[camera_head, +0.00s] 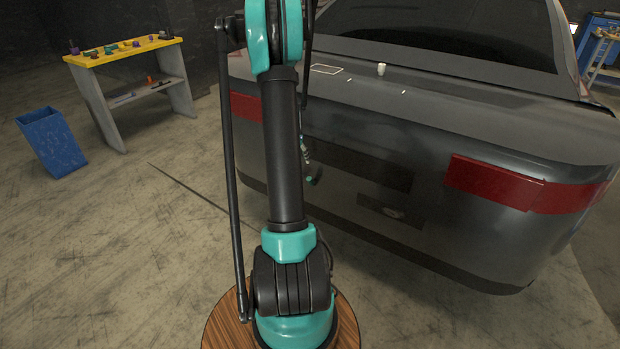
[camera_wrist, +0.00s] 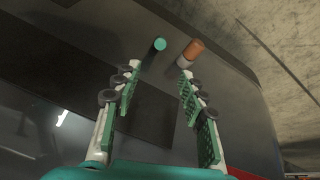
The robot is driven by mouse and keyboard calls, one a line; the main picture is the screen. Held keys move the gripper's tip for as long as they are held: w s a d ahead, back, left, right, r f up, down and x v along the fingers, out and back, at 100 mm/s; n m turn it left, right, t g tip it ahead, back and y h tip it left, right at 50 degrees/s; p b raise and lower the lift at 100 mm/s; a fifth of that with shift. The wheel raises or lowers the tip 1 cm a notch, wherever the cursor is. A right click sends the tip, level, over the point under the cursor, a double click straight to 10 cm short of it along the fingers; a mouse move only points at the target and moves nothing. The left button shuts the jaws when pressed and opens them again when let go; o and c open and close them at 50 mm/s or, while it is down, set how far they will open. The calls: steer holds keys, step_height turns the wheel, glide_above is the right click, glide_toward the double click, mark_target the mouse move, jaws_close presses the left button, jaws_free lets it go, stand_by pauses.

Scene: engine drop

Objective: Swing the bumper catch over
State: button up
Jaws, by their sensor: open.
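The car's rear bumper (camera_head: 420,235) is dark grey and faces me. In the wrist view, a small green round-ended piece (camera_wrist: 159,44) and an orange-and-white cylinder (camera_wrist: 192,52) show against the dark car body, just beyond my fingertips. I cannot tell which of them belongs to the catch. My gripper (camera_wrist: 160,72) is open, its green-padded fingers apart with nothing between them. The green piece lies ahead of the gap; the cylinder is ahead of the right finger. In the head view my arm hides most of this area; a small green spot (camera_head: 309,179) shows beside it.
A white cup-like object (camera_head: 381,69) and small pale bits rest on the trunk lid (camera_head: 455,105). Red tail lights (camera_head: 530,186) flank the rear. A yellow-topped bench (camera_head: 120,52) with parts and a blue bin (camera_head: 50,142) stand left. The floor between is clear.

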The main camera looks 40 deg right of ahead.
steer(key=x, duration=1.7)
steer(key=shift+f, duration=0.1)
jaws_close()
